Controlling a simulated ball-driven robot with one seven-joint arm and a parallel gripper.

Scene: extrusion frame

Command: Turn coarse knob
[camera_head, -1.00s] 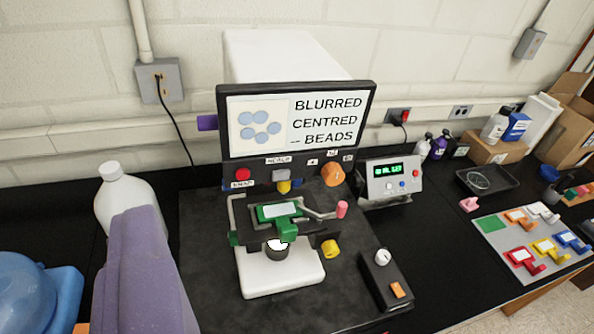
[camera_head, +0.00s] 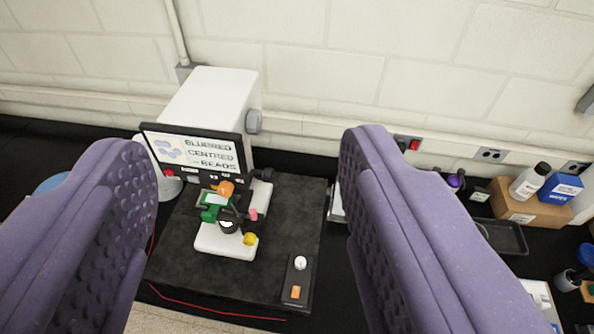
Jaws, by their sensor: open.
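The microscope (camera_head: 228,240) stands on a dark mat beyond my fingers, in the lower middle of the view. A yellow knob (camera_head: 250,239) sits low on its right side. An orange round knob (camera_head: 225,190) sits higher, just below the screen. No readable label shows which one is the coarse knob. A pink piece (camera_head: 253,213) and a green slide holder (camera_head: 209,214) are at the stage. My gripper (camera_head: 245,145) is wide open and empty. Its two purple fingers frame the microscope, apart from it and nearer to me.
The screen (camera_head: 195,148) reads "BLURRED CENTRED -- BEADS". A small control box (camera_head: 299,280) with a white knob and orange switch lies right of the microscope. A cardboard box (camera_head: 515,203), a bottle and a dark tray (camera_head: 503,236) stand at the right. My right finger hides some bench.

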